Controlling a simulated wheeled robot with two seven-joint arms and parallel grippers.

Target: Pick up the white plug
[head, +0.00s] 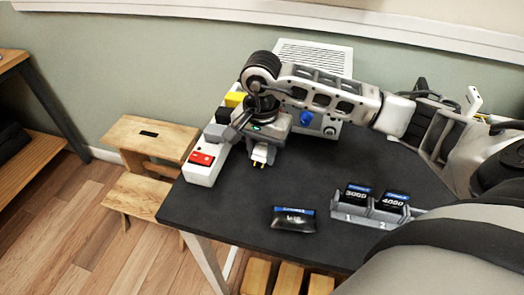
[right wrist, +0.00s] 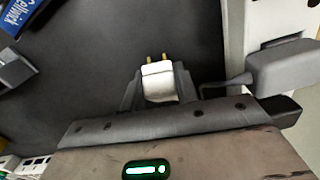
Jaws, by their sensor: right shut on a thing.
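The white plug (head: 261,153) is held between the fingers of my right gripper (head: 262,147), above the dark table beside the power strip. In the right wrist view the white plug (right wrist: 159,83) sits between the two grey fingertips of my right gripper (right wrist: 157,88), which are shut on it. Its two brass prongs point away from the gripper. In the head view the prongs point downward. My left gripper is not in view.
A white power strip (head: 203,173) with a red switch and grey, black and yellow plugs lies along the table's left edge. A dark pack (head: 293,220) lies in front. A grey rack (head: 364,216) holds two packs. A device with a blue knob (head: 307,118) stands behind.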

